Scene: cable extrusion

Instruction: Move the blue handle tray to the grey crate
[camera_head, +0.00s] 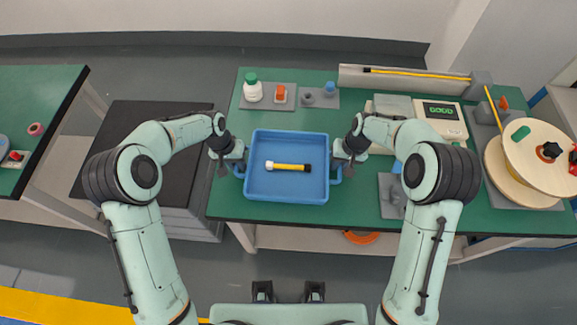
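The blue handle tray (288,194) lies on the green table with a yellow, black and white cable piece (288,167) inside it. A handle sticks out on each of its left and right sides. My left gripper (236,164) is at the left handle and my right gripper (340,164) is at the right handle. The fingers are too small to tell whether they are shut on the handles. A grey box-like unit with a dark top (135,122) stands left of the table, partly hidden by my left arm. It may be the grey crate.
A tester reading GOOD (440,112) and a large spool (540,155) stand to the right. Another green table (35,90) is at far left.

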